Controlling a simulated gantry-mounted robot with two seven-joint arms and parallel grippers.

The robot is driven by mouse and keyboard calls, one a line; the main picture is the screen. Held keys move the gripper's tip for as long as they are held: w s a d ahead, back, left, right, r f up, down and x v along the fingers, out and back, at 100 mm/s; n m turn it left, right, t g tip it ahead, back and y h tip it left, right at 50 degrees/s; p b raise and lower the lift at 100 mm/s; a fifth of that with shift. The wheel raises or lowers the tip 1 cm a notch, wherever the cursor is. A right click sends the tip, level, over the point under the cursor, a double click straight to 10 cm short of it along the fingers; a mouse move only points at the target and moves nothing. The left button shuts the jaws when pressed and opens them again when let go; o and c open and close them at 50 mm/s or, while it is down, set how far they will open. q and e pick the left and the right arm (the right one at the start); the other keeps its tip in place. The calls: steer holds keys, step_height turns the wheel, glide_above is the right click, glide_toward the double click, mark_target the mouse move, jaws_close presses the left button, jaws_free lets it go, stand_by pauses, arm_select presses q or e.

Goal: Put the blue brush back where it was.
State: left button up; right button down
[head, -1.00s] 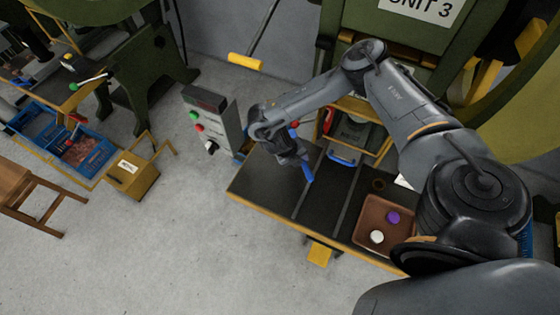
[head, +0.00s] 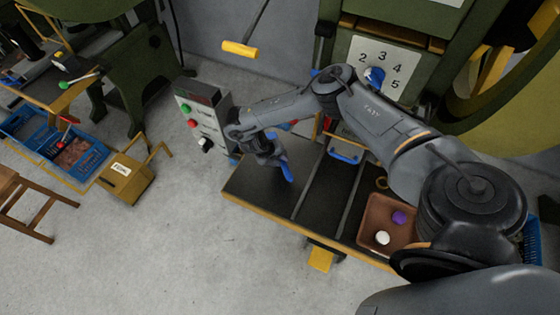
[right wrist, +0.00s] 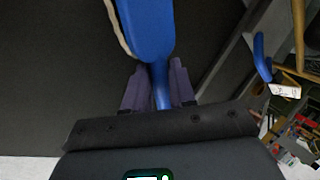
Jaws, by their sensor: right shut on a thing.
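The blue brush (head: 288,173) is in my right gripper (head: 281,158), over the left dark section of the bench (head: 255,188). In the right wrist view, the gripper (right wrist: 158,88) is shut on the narrow handle of the brush (right wrist: 147,28). A pale bristle edge shows along the left side of its wide blue part. The dark bench surface lies beyond it; I cannot tell if the brush touches it. My left gripper is not in view.
A brown tray (head: 371,232) with a purple and a white round piece stands at the right of the bench. A control box (head: 205,122) stands behind the bench's left end. A blue handle (head: 343,157) is at the back edge. A numbered dial (head: 375,75) is on the green machine.

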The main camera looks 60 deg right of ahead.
steer(key=shift+f, duration=0.1)
steer(key=c, duration=0.9)
jaws_free()
steer(key=shift+c, duration=0.2)
